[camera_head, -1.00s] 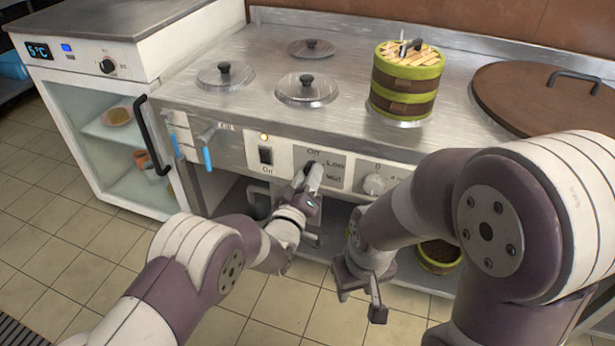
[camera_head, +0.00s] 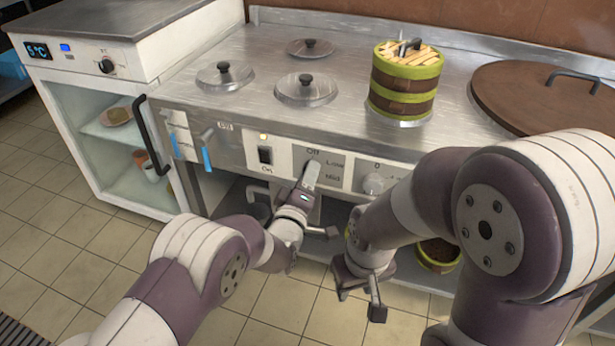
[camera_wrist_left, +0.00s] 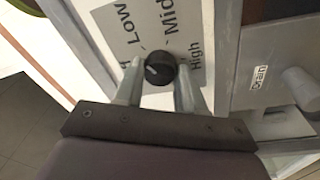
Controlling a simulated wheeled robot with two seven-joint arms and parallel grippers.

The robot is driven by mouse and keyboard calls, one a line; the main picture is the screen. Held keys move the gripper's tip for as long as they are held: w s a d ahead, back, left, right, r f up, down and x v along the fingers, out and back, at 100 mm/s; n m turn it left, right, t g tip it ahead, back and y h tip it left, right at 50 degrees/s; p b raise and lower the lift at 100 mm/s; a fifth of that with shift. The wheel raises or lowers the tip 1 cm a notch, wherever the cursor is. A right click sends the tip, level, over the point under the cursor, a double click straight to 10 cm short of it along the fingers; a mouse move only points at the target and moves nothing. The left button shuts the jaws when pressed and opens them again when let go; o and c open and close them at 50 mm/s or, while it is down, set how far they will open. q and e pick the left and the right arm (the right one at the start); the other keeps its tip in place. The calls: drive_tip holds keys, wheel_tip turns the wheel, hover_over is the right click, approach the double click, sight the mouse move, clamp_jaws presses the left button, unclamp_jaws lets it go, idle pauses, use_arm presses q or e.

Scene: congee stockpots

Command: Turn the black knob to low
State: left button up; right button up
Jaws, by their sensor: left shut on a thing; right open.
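The black knob (camera_wrist_left: 160,68) sits on the stove's front panel. The left wrist view shows it between the two fingers of my left gripper (camera_wrist_left: 158,90), which is shut on it. Labels Low, Mid and High surround it; a short pale mark shows on its face, but I cannot surely tell which label it points to. In the head view my left gripper (camera_head: 311,174) reaches the panel below the Off label and hides the knob. My right gripper (camera_head: 362,290) is open and empty, in front of the stove and below the panel.
A black rocker switch (camera_head: 265,155) is left of the knob, and a grey dial (camera_head: 374,184) is right of it, near my right arm. Blue-tipped levers (camera_head: 206,156) are further left. A green-and-brown steamer (camera_head: 404,82) and a large brown lid (camera_head: 545,92) are on the stovetop.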

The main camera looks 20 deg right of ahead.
use_arm(q)
drive_tip(key=shift+f, duration=0.1)
drive_tip(key=o, duration=1)
drive_tip(key=shift+o, duration=0.2)
drive_tip(key=p+v, duration=0.4)
drive_tip(key=v, duration=0.8)
drive_tip(key=shift+s+a, duration=0.2)
drive_tip(key=shift+s, duration=0.15)
